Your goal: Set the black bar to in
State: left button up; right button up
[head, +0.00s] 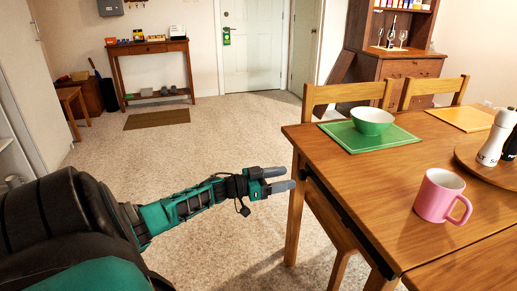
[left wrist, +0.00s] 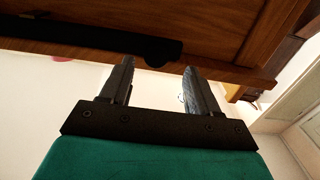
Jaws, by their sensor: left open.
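The black bar (head: 345,213) runs along the side of the wooden table (head: 335,150), just under its top edge. In the left wrist view the black bar (left wrist: 95,40) ends in a rounded tip beyond my fingers. My right gripper is not in view.
On the table are a pink mug (head: 438,195), a green bowl (head: 372,120) on a green mat (head: 345,138), and a white shaker (head: 495,140) on a round board. Chairs (head: 340,95) stand behind and under the table. The carpet (head: 230,140) to the left is clear.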

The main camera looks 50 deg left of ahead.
pick_arm(q)
jog(key=p+v, duration=0.1)
jog(key=v, duration=0.8)
jog(key=shift+p, duration=0.4)
